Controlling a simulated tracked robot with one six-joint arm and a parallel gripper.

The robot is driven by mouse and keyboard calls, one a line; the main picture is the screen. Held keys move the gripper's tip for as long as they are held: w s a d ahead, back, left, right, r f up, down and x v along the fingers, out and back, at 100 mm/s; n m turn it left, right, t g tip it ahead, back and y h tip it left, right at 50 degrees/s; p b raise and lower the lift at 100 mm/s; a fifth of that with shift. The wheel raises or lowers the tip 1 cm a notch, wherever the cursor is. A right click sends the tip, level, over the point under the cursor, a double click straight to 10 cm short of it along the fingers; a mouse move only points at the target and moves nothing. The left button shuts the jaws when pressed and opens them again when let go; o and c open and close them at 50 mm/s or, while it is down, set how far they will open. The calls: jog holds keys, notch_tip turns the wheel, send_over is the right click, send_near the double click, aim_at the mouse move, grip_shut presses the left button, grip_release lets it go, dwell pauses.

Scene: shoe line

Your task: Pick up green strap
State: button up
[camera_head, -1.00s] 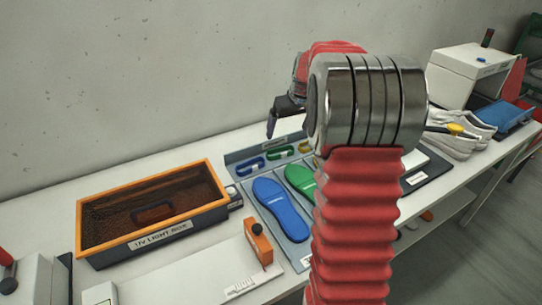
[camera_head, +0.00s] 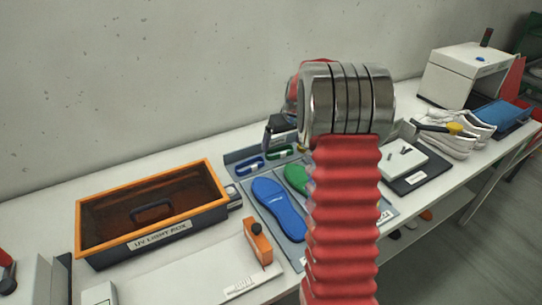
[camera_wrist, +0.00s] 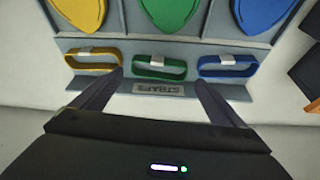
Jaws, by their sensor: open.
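The green strap (camera_wrist: 158,67) lies as a loop with a pale buckle in the middle of the strap row of the grey-blue tray. It also shows in the head view (camera_head: 279,153), left of my arm. In the wrist view my gripper (camera_wrist: 160,80) is open, with its fingers apart on either side below the green strap. Nothing is between the fingers. A yellow strap (camera_wrist: 93,60) lies to the left of the green one, and a blue strap (camera_wrist: 228,67) lies to the right. My arm hides part of the tray in the head view.
The tray (camera_wrist: 120,20) also holds a blue insole (camera_head: 279,207) and a green insole (camera_head: 298,178). A UV light box (camera_head: 150,238) stands left of it. White shoes (camera_head: 455,135) and a white box (camera_head: 462,75) stand at the right. A wall (camera_head: 120,90) runs behind the table.

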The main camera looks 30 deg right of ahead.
aim_at(281, 148)
jog(key=shift+w+f, duration=0.1)
jog(key=shift+f, duration=0.15)
jog(key=shift+x, duration=2.5)
jog(key=shift+c, duration=0.5)
jog(key=c, duration=0.6)
